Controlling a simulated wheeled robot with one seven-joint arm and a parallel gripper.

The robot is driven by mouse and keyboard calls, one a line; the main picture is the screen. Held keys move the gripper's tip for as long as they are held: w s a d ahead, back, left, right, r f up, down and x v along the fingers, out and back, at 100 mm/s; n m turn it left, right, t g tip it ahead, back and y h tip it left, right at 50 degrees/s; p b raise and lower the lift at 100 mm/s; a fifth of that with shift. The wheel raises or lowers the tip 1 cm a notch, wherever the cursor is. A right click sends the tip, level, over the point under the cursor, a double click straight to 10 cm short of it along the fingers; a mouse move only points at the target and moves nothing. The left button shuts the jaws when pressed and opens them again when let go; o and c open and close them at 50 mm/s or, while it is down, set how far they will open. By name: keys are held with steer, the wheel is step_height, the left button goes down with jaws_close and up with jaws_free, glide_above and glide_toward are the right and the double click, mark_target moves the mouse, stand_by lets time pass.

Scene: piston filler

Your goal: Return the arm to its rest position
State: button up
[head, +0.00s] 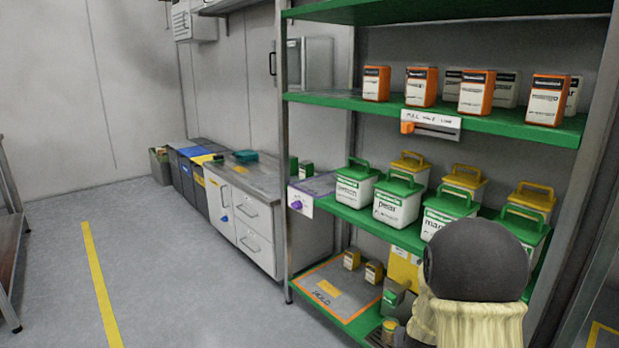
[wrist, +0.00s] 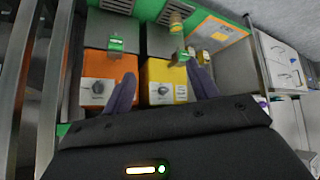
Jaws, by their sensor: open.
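My arm shows at the lower right of the head view as a dark round joint (head: 478,260) above a cream sleeve (head: 468,322). It is in front of the green-edged shelf rack and hides part of its lower shelves. I cannot make out my gripper in the head view. In the wrist view my gripper (wrist: 162,88) has its two dark purple fingers spread apart with nothing held between them. An orange unit with a dial (wrist: 103,92) is beyond the left finger. A yellow unit with a dial (wrist: 160,94) shows between the fingers; I cannot tell the distance to it.
White tubs with green lids (head: 395,203) stand on the middle shelf, orange-and-white boxes (head: 477,92) above. The bottom shelf has an orange-bordered hold area (head: 318,285). A metal rack post (wrist: 52,95) is close at left in the wrist view. Open floor (head: 170,270) lies left.

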steer(key=s+a+r+n+g+y, duration=0.1)
steer(key=s+a+r+g, duration=0.1)
steer(key=s+a, duration=0.35)
steer(key=s+a+r+n+g+y, duration=0.1)
steer(key=s+a+r, duration=0.1)
steer(key=s, duration=0.6)
steer(key=s+a+r+n+g+y, duration=0.1)
steer(key=s+a+r+g, duration=0.15)
steer(key=s, duration=0.45)
step_height(320, 180, up, 33)
steer(key=p, duration=3.4)
steer(key=shift+a+r, duration=0.2)
steer(key=shift+a, duration=0.2)
steer(key=shift+w+t, duration=0.1)
steer(key=shift+t, duration=0.15)
